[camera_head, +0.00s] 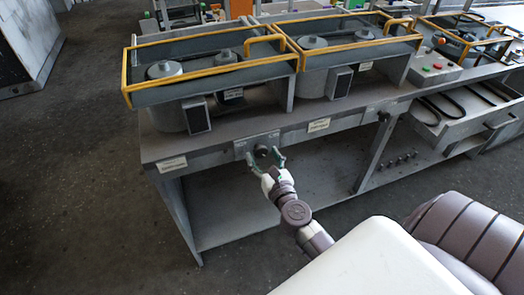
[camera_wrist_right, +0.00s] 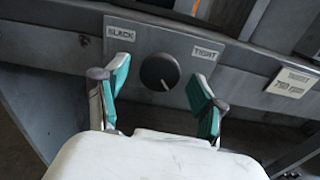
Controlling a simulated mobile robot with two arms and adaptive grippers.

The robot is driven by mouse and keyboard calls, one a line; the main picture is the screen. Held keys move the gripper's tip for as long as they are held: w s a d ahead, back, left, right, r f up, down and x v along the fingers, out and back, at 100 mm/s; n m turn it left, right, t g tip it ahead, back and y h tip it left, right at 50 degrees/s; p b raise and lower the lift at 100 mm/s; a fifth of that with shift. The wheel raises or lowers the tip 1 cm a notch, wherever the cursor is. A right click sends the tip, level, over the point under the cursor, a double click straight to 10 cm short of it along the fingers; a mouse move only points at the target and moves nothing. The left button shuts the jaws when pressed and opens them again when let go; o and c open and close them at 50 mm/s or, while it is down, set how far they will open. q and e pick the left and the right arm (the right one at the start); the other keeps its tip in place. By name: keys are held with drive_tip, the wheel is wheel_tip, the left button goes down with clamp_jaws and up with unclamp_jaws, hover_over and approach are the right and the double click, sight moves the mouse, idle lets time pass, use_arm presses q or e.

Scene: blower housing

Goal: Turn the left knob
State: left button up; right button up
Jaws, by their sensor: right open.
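A round dark knob (camera_wrist_right: 160,71) with a light pointer mark sits on a grey plate on the bench front. A label that seems to read "SLACK" is at its upper left, and a "TIGHT" label at its upper right. The knob also shows in the head view (camera_head: 262,150), partly framed by my right gripper (camera_head: 265,157). The right gripper (camera_wrist_right: 159,72) is open, with one green-padded finger on each side of the knob. Gaps show between both fingers and the knob; I cannot tell how deep they reach. My left gripper is out of view.
The grey workbench (camera_head: 215,145) carries yellow-framed housings (camera_head: 205,65). A control box with coloured buttons (camera_head: 433,68) stands to the right. A small dark knob-like part (camera_head: 384,116) is further right on the bench front. Open floor (camera_head: 90,190) lies at the left.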

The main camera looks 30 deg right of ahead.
drive_tip(key=shift+w+d, duration=0.15)
drive_tip(key=shift+w, duration=0.4)
drive_tip(key=c, duration=1.1)
drive_tip(key=shift+c, duration=0.2)
